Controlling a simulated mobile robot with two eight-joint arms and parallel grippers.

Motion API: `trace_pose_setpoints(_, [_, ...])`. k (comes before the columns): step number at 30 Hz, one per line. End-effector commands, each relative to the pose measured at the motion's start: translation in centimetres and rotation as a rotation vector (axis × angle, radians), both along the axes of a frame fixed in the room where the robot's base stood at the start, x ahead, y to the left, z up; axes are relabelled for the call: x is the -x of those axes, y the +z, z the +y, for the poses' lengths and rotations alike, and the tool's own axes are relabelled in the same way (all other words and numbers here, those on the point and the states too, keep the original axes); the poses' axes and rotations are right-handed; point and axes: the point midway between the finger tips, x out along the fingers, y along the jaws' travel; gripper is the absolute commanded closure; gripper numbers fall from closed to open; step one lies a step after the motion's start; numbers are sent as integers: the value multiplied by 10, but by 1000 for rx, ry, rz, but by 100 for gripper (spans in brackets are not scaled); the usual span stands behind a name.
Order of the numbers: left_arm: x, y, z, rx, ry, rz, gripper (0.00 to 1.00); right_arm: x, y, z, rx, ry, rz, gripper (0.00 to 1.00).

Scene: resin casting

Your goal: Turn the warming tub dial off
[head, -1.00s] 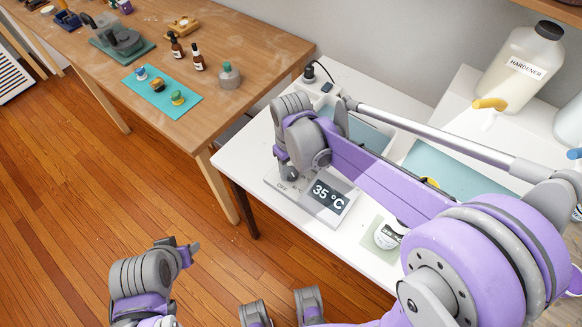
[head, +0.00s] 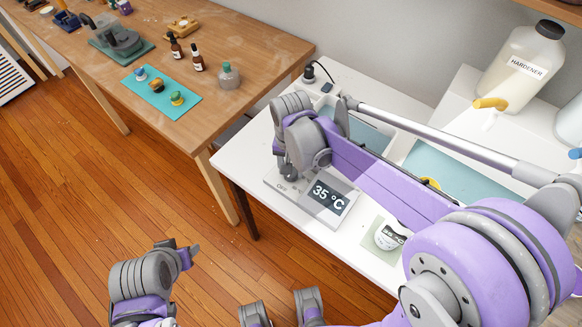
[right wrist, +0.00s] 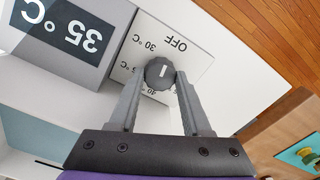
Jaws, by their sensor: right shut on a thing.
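The warming tub's control panel (head: 279,186) has a display (head: 329,197) reading 35 °C. In the right wrist view the dark round dial (right wrist: 160,73) sits on the pale panel, with OFF and 30 °C printed beyond it and a partly hidden 40 mark on the near side. Its white pointer line points roughly up the picture, towards the side with 30 °C and OFF. My right gripper (right wrist: 160,80) is shut on the dial, one finger on each side. In the head view my right arm hides most of the dial. My left gripper (head: 190,254) is away at lower left, its fingers unclear.
The tub's blue basin (head: 455,168) lies behind my right arm. A small labelled jar (head: 389,235) stands in front of it. The hardener jug (head: 520,65) stands at the back right. A wooden table (head: 235,100) with bottles and a teal mat (head: 140,98) is at the left.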

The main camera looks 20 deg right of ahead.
Motion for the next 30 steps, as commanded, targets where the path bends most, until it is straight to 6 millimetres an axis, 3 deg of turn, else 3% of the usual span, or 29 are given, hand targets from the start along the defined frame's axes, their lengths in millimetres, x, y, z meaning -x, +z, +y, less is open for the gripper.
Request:
trace_pose_setpoints(12, [0, 0, 0, 0, 0, 0, 50, -1, 1, 0, 1, -177, -2, 100])
trace_pose_setpoints(28, [0, 0, 0, 0, 0, 0, 50, -1, 1, 0, 1, -198, -2, 100])
trace_pose_setpoints(29, [0, 0, 0, 0, 0, 0, 50, -1, 1, 0, 1, -198, -2, 48])
trace_pose_setpoints(30, [0, 0, 0, 0, 0, 0, 50, -1, 1, 0, 1, -198, -2, 41])
